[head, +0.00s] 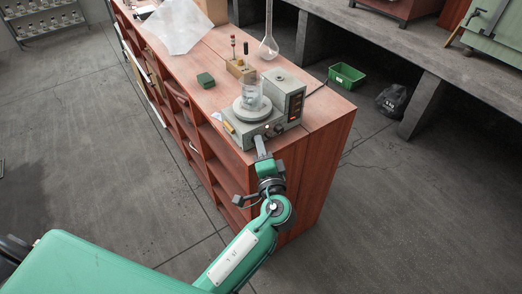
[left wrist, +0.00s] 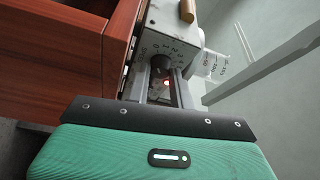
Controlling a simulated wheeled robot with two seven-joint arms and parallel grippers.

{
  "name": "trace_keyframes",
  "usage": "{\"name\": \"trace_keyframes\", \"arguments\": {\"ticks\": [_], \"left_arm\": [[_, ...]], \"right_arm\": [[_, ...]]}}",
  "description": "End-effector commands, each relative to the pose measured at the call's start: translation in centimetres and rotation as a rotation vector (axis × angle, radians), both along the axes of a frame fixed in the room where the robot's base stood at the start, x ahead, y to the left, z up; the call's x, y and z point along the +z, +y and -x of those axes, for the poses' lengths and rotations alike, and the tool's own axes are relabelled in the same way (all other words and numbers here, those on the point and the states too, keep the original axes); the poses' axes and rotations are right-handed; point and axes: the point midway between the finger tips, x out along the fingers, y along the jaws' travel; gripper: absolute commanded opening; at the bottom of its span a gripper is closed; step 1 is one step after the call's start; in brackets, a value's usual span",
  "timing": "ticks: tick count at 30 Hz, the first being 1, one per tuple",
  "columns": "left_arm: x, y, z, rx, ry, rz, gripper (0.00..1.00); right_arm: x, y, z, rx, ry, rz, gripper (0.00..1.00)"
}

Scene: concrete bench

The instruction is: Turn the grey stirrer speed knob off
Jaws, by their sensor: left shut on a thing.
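The stirrer hotplate (head: 270,112) is a grey box standing on the near end of the red-brown bench. A glass beaker (head: 252,92) stands on its round plate. My left gripper (head: 261,146) reaches up to the front of the stirrer. In the left wrist view its two fingers (left wrist: 161,90) are closed on a dark grey knob (left wrist: 160,63) on the front panel. Dial markings show above the knob, and a small red light glows between the fingers. The knob is mostly hidden by the gripper in the head view. My right gripper is not in view.
A green crate (head: 346,76) and a black bag (head: 393,100) are on the floor to the right.

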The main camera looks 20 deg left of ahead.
Motion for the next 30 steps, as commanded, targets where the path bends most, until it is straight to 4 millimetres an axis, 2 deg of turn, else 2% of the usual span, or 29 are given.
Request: {"name": "trace_keyframes", "arguments": {"ticks": [9,10,13,23,26,30], "left_arm": [[-0.2,0.0,0.0,-0.001,0.003,0.003,0.0],[-0.2,0.0,0.0,-0.001,0.003,0.003,0.24],[-0.2,-0.1,0.0,-0.001,0.002,0.002,0.44],[-0.2,-0.2,0.3,-0.001,0.001,0.002,0.44],[-0.4,-0.7,1.2,-0.003,0.001,0.003,0.44],[-0.8,-2.1,3.6,-0.002,0.004,0.004,0.44]], "right_arm": [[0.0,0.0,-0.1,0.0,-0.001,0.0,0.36],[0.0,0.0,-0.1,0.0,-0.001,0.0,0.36],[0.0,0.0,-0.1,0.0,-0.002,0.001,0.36],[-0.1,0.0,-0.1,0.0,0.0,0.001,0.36],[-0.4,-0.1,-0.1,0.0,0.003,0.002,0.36],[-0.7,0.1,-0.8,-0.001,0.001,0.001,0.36]]}}
